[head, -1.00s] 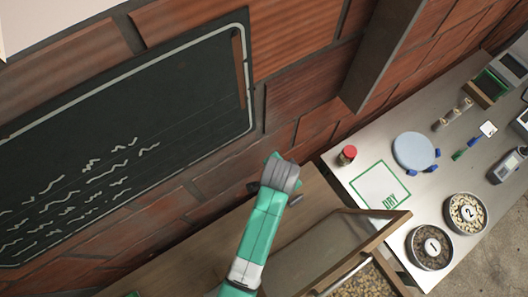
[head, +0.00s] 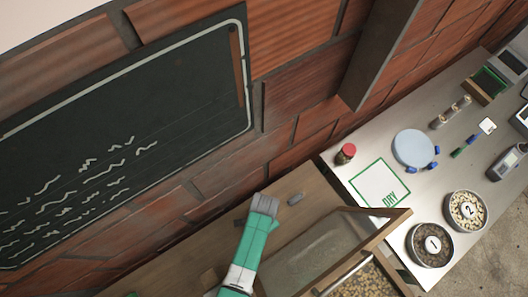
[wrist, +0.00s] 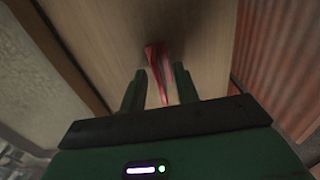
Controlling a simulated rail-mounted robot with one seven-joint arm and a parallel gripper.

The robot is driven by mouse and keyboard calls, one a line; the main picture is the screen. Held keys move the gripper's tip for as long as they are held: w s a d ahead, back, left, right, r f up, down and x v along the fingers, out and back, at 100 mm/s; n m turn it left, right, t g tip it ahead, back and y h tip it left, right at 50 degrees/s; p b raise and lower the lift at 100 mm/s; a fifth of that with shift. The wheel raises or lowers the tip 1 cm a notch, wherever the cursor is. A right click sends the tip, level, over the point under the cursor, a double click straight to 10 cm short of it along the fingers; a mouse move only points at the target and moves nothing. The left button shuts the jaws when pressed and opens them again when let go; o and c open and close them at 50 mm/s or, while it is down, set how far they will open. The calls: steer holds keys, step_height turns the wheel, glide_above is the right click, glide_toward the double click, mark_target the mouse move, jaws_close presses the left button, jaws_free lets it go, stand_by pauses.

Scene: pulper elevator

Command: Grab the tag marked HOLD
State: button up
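In the wrist view, a narrow red piece (wrist: 154,56), perhaps the tag, stands out against a pale wooden surface. Any lettering on it cannot be read. My gripper (wrist: 159,69) is open, with its two green fingers apart on either side of the red piece's lower end. Gaps show between the red piece and both fingers; I cannot tell how deep it lies between them. In the head view my green arm reaches over the wooden bench near the brick wall, and no tag shows there.
A small grey object (head: 296,199) lies on the wooden bench (head: 318,190) right of my arm. A glass-topped wooden case (head: 320,245) stands close on the right. The steel table (head: 345,172) holds a red-capped jar (head: 346,153), a DRY mat (head: 378,180) and bowls of beans (head: 432,244).

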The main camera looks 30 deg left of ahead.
steer(key=shift+f, duration=0.5)
jaws_close()
step_height(320, 180, up, 10)
steer(key=shift+r+p, duration=0.1)
steer(key=shift+p, duration=0.45)
